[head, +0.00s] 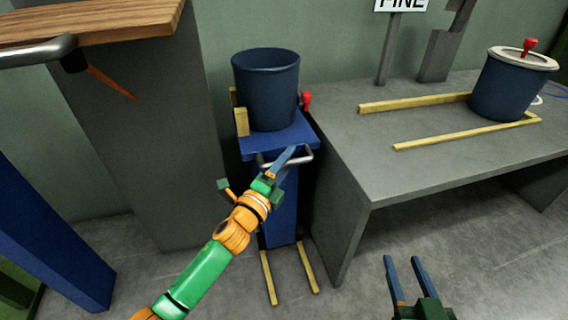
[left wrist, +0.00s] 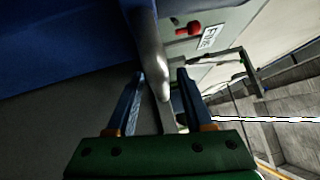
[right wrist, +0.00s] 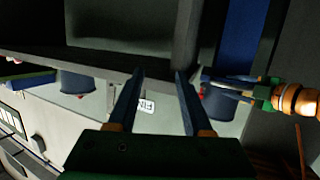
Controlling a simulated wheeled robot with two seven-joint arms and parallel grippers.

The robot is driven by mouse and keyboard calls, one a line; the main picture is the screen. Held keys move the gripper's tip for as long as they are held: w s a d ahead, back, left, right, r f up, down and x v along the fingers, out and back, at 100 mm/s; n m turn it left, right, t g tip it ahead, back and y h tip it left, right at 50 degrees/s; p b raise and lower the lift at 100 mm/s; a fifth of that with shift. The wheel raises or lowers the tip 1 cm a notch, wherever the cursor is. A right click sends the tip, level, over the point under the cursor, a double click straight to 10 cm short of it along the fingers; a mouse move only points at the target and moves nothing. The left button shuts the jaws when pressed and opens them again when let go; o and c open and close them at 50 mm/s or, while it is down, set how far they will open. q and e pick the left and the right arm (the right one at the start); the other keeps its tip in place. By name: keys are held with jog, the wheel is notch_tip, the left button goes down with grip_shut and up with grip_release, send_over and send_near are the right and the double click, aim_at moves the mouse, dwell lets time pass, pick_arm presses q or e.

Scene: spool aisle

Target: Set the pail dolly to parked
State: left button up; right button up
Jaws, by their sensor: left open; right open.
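The pail dolly (head: 283,205) is a tall blue stand with a blue top and a grey metal handle (head: 300,158) on its front. A dark blue open pail (head: 265,92) stands on top, beside yellow blocks. My left gripper (head: 284,160) is at the handle. In the left wrist view the handle bar (left wrist: 150,50) reaches between the open fingers (left wrist: 160,75), and I cannot tell whether they touch it. My right gripper (head: 404,262) is open and empty, low in front of the grey table. Its fingers also show in the right wrist view (right wrist: 160,75).
Two yellow strips (head: 268,278) lie on the floor at the dolly's foot. The grey table (head: 440,155) to the right carries a lidded blue pail (head: 505,90) between yellow rails (head: 415,103). A wooden-topped counter (head: 90,22) stands left. A red knob (head: 306,100) is behind the dolly.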

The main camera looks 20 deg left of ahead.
pick_arm(q)
jog(key=p+v, duration=0.1)
jog(key=v, duration=0.6)
pick_arm(e)
jog(key=s+d+f+g+h, duration=0.1)
jog(key=s+d+f+g, duration=0.1)
jog(key=s+f+g, duration=0.3)
notch_tip(320, 180, down, 4)
jog(key=shift+s+r+m+g+h, duration=0.25)
jog(key=shift+m+g+h, duration=0.05)
jog(key=shift+g, duration=0.1)
pick_arm(q)
jog(key=shift+f, duration=0.1)
